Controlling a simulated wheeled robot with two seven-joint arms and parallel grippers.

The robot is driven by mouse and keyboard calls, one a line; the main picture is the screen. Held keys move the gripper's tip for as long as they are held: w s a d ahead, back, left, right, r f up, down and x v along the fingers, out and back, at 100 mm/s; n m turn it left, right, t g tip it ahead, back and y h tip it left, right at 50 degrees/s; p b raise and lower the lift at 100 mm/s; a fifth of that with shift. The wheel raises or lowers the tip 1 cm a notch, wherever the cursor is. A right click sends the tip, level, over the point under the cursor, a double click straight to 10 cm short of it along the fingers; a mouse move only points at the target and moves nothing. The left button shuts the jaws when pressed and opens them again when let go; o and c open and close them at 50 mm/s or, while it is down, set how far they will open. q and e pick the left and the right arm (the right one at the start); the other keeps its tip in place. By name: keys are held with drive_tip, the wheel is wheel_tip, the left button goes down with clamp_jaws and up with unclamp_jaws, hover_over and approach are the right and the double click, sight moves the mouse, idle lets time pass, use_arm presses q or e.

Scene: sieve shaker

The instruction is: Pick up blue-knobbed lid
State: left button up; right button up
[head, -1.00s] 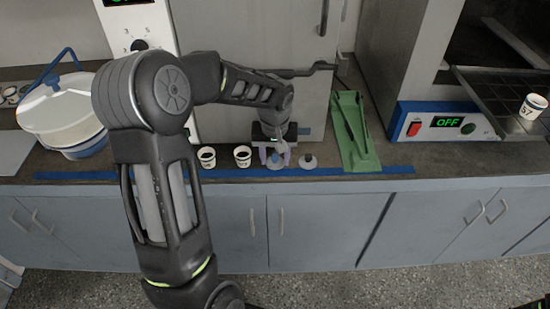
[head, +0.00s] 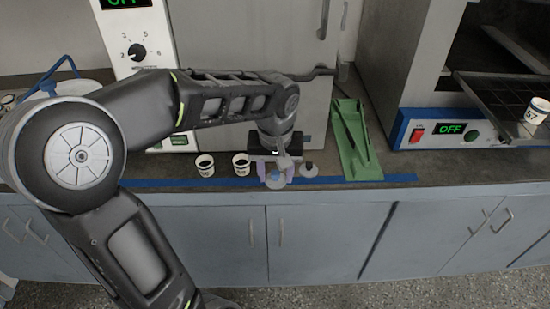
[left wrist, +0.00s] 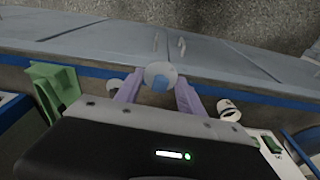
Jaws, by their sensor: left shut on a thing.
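The blue-knobbed lid (head: 276,182) is pale grey and small, near the counter's front edge in the head view. My left gripper (head: 276,172) points down with its purple fingers on either side of the lid, shut on it. In the left wrist view, the lid (left wrist: 160,75) shows its blue knob between the fingertips of the gripper (left wrist: 157,88). I cannot tell whether the lid touches the counter. A second lid with a dark knob (head: 308,170) stands just right of the gripper. My right gripper is not in view.
A green holder (head: 355,145) stands to the right, beside a device with an OFF display (head: 450,129). A white vessel (head: 80,88) is partly hidden behind my left arm. Blue tape (head: 400,179) runs along the counter's front.

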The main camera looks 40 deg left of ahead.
use_arm(q)
drive_tip(key=s+d+b, duration=0.1)
drive_tip(key=s+d, duration=0.5)
drive_tip(key=s, duration=0.2)
drive_tip(key=shift+s+d, duration=0.3)
drive_tip(key=shift+s, duration=0.05)
